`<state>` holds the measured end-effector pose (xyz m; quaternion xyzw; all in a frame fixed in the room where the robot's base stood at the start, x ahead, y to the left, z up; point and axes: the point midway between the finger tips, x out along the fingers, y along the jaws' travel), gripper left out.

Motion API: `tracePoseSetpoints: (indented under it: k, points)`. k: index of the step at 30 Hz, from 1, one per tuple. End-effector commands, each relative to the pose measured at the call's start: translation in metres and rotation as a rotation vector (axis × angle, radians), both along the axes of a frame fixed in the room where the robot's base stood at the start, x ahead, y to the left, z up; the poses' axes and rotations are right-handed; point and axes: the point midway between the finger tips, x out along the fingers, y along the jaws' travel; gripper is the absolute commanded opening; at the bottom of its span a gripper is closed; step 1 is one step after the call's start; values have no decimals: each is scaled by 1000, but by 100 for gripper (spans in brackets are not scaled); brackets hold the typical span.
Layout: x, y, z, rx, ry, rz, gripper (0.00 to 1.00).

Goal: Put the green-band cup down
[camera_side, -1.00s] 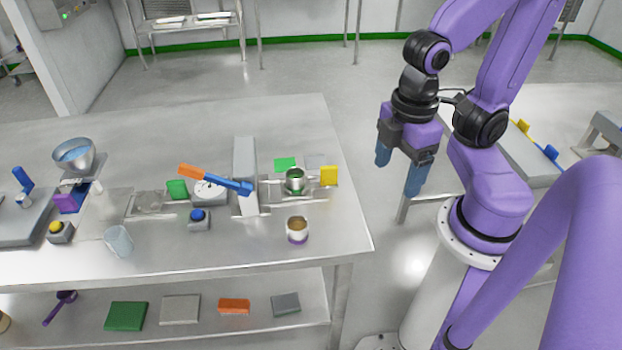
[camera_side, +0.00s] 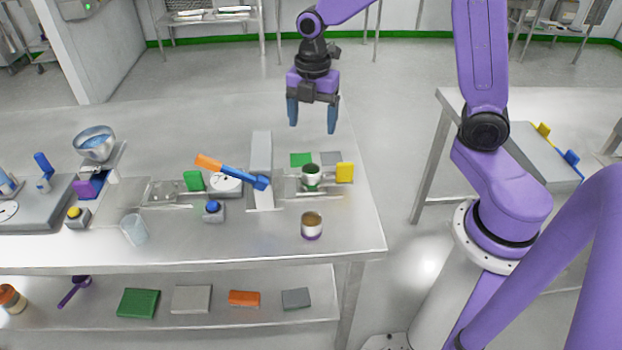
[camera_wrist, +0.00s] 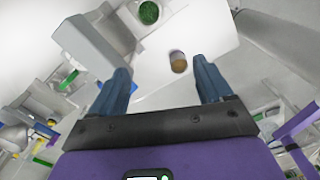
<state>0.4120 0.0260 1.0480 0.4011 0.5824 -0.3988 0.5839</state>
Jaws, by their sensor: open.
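The green-band cup (camera_side: 312,177) stands upright in a metal fixture (camera_side: 290,189) on the right part of the table. Its inside looks green, and it also shows at the top edge of the wrist view (camera_wrist: 149,13), partly cut off. My gripper (camera_side: 312,130) is open with nothing between its blue fingers. It hangs above the table's back right part, higher than the cup and apart from it. The wrist view shows the open fingers (camera_wrist: 165,85) too.
A purple-band cup (camera_side: 312,227) with brown contents stands near the table's front right; it also shows in the wrist view (camera_wrist: 178,62). The table's back is clear.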

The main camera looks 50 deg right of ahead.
Motion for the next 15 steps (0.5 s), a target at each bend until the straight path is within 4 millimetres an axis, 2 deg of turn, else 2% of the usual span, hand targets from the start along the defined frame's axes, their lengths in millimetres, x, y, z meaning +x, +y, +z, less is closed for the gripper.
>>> tracePoseSetpoints:
  k: [3, 6, 11, 15]
  points:
    - [22, -17, -7, -2, 4, 76, 79]
    - [32, -26, -11, -2, 4, 120, 79]
    - [35, -30, -21, -2, 7, 143, 79]
    - [34, -30, -46, -2, 10, 142, 79]
